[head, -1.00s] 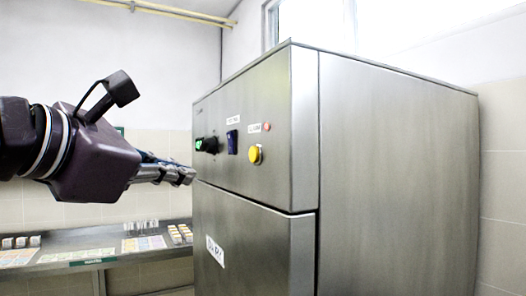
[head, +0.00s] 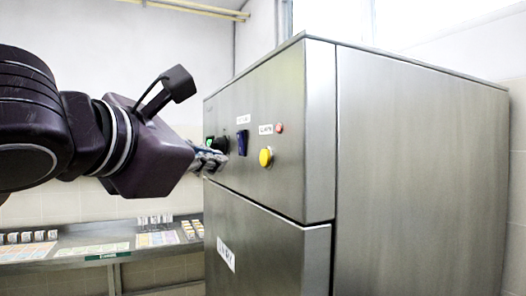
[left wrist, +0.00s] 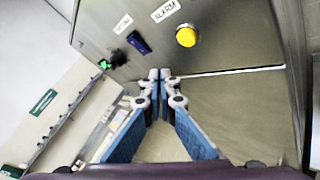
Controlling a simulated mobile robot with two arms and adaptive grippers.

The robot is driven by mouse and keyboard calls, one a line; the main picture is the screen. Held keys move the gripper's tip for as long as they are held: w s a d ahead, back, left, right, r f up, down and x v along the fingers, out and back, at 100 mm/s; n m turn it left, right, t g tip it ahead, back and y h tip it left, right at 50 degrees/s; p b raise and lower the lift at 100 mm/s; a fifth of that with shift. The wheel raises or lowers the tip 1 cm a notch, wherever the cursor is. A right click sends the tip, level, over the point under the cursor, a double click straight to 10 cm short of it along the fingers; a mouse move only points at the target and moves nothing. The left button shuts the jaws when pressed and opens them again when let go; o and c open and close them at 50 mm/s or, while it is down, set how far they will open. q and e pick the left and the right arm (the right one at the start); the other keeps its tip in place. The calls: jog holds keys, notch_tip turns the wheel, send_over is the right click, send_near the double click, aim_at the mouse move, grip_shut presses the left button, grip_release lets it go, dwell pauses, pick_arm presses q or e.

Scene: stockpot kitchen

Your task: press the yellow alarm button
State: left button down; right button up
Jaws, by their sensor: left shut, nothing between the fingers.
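The yellow alarm button (head: 265,157) sticks out from the front panel of a steel cabinet (head: 420,170), under a small label and a red light (head: 280,128). It also shows in the left wrist view (left wrist: 186,37), below the ALARM label (left wrist: 166,11). My left gripper (head: 220,160) is shut and empty, left of the button in the head view and apart from it. In the left wrist view the closed fingertips (left wrist: 159,74) appear below and left of the button. My right gripper is not in view.
Left of the button, the panel carries a dark blue switch (head: 242,142) and a black knob with a green light (head: 209,142). A steel counter (head: 130,252) with small boxes and cards stands at the back left. The cabinet door lies below the panel.

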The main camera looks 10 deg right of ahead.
aim_at(265, 158)
pick_arm(q)
jog(key=shift+w+d, duration=0.2)
jog(key=shift+d, duration=0.55)
jog(key=shift+w+d, duration=0.25)
jog(key=shift+d, duration=0.5)
jog(key=shift+w+d, duration=0.2)
jog(key=shift+d, duration=0.55)
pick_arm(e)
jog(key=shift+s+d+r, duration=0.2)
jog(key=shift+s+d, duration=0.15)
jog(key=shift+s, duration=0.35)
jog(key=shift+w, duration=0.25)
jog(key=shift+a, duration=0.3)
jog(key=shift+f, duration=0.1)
pick_arm(q)
jog(key=shift+w+d+b, duration=0.15)
jog(key=shift+d+b, duration=0.25)
jog(key=shift+b, duration=0.05)
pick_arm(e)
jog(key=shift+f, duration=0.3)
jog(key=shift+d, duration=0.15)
